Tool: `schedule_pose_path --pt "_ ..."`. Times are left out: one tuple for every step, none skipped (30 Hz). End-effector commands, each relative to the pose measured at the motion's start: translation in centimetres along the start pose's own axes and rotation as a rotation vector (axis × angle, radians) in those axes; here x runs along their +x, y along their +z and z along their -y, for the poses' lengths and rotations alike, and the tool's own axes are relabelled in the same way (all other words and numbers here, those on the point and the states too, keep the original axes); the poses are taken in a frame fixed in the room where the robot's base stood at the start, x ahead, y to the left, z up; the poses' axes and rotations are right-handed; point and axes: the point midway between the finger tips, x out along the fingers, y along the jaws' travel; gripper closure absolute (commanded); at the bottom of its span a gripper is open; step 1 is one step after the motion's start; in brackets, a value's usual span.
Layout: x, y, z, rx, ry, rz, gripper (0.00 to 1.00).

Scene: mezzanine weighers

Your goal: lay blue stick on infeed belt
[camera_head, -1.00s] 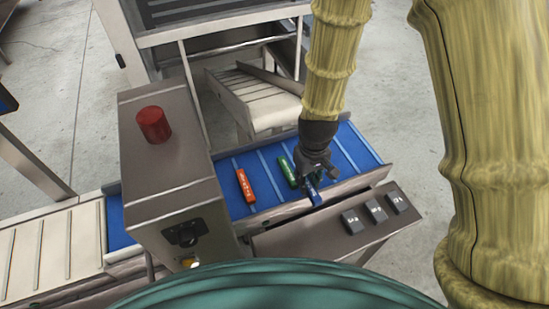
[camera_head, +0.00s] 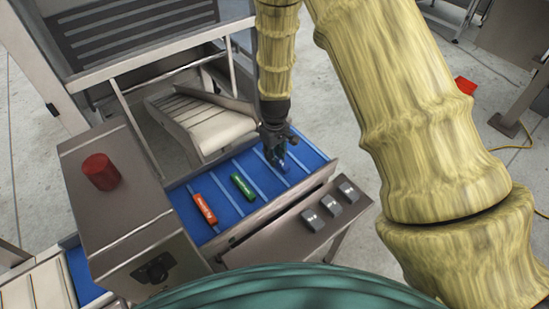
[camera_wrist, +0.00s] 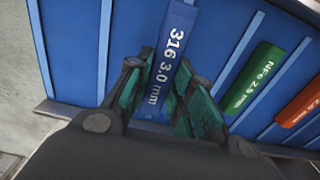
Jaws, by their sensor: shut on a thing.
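The blue stick (camera_wrist: 175,45), marked "316 3.0 mm", is between the fingers of my gripper (camera_wrist: 160,105) in the wrist view. My gripper is shut on it. In the head view my gripper (camera_head: 277,155) is over the right part of the blue infeed belt (camera_head: 222,172), and only a small end of the blue stick (camera_head: 283,164) shows. The belt has raised crossbars and also shows in the wrist view (camera_wrist: 75,50). I cannot tell whether the stick touches the belt.
A green stick (camera_head: 243,187) and an orange stick (camera_head: 204,209) lie on the belt to the left of my gripper. A steel housing with a red button (camera_head: 101,172) stands at the left. Grey blocks (camera_head: 331,206) sit on the front ledge. A belt lane to the right of my gripper is clear.

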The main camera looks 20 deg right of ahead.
Motion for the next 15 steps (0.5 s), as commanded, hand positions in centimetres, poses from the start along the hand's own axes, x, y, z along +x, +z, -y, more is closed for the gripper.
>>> schedule_pose_path --pt "0.0 -0.2 -0.2 0.000 0.000 0.000 1.00" --pt "0.0 -0.2 -0.3 0.000 0.000 0.000 1.00" --pt "0.1 -0.2 -0.3 0.000 -0.001 0.001 1.00" --pt "0.2 -0.2 -0.3 0.000 -0.001 0.001 1.00" --pt "0.3 -0.2 -0.3 0.000 -0.001 0.001 1.00" --pt "0.4 -0.2 -0.3 0.000 -0.001 0.002 1.00" --pt "0.6 -0.2 -0.3 0.000 -0.001 0.002 1.00" --pt "0.8 -0.2 -0.3 -0.001 -0.002 0.002 1.00" --pt "1.1 -0.2 -0.3 -0.001 -0.002 0.002 1.00" --pt "1.3 -0.2 -0.3 -0.002 -0.002 0.003 1.00" --pt "1.6 -0.2 -0.3 -0.002 -0.002 0.003 1.00" --pt "2.0 -0.2 -0.3 -0.001 -0.001 0.003 1.00" --pt "2.3 -0.2 -0.3 0.000 -0.001 0.002 1.00" --pt "2.6 -0.2 -0.3 0.000 -0.002 0.002 1.00" --pt "2.9 -0.2 -0.2 0.000 -0.002 0.003 1.00"
